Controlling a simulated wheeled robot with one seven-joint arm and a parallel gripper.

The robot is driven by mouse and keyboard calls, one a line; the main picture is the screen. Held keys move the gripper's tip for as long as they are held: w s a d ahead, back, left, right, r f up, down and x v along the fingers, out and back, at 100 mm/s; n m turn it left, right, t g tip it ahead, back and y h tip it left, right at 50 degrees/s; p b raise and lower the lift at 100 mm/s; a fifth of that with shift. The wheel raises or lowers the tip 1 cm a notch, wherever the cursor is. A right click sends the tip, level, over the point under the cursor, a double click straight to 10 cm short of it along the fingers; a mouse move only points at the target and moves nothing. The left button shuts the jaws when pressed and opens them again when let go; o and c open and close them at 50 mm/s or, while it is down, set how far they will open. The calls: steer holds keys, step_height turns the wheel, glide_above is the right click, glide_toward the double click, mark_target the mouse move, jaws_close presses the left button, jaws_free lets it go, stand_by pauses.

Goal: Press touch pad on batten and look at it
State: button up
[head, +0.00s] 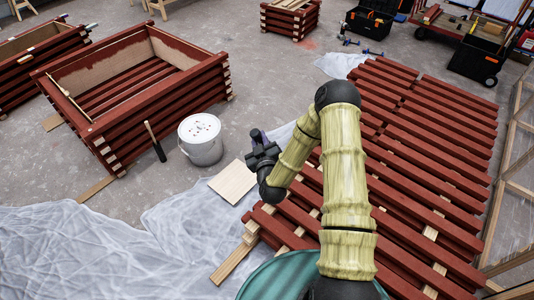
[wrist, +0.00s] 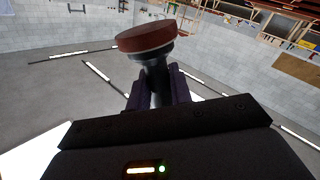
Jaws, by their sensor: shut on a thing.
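In the wrist view my gripper (wrist: 158,84) is shut on the dark handle of the touch pad (wrist: 147,37). The pad is a round red-brown disc with a pale rim, beyond the fingertips. In the head view my gripper (head: 258,137) is left of the stacked battens (head: 425,130), near their left edge. The pad is too small or hidden to make out there. The battens are painted red-brown and lie in layered rows. No batten touches the pad in the wrist view, where the pad stands against grey surfaces and light strips.
A thin wooden board (head: 233,182) lies below my gripper. A red batten-sided box (head: 130,90) stands at left. Crumpled plastic sheeting (head: 80,245) covers the front-left floor.

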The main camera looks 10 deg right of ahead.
steer(key=s+a+r+t+h, duration=0.15)
steer(key=a+r, duration=0.25)
steer(key=r, duration=0.7)
steer(key=a+r+t+h+p, duration=0.15)
steer(key=a+r, duration=0.25)
steer(key=r, duration=0.7)
steer(key=s+a+r+h, duration=0.15)
steer(key=a+r, duration=0.35)
steer(key=r, duration=0.5)
steer(key=s+d+r+m+g+h, duration=0.1)
steer(key=s+r+m+g, duration=0.3)
steer(key=s+r, duration=1.7)
steer(key=s+m+h+p, duration=0.1)
steer(key=m, duration=0.4)
steer(key=shift+s+d+m, duration=0.15)
steer(key=shift+m, duration=0.15)
steer(key=shift+h, duration=0.25)
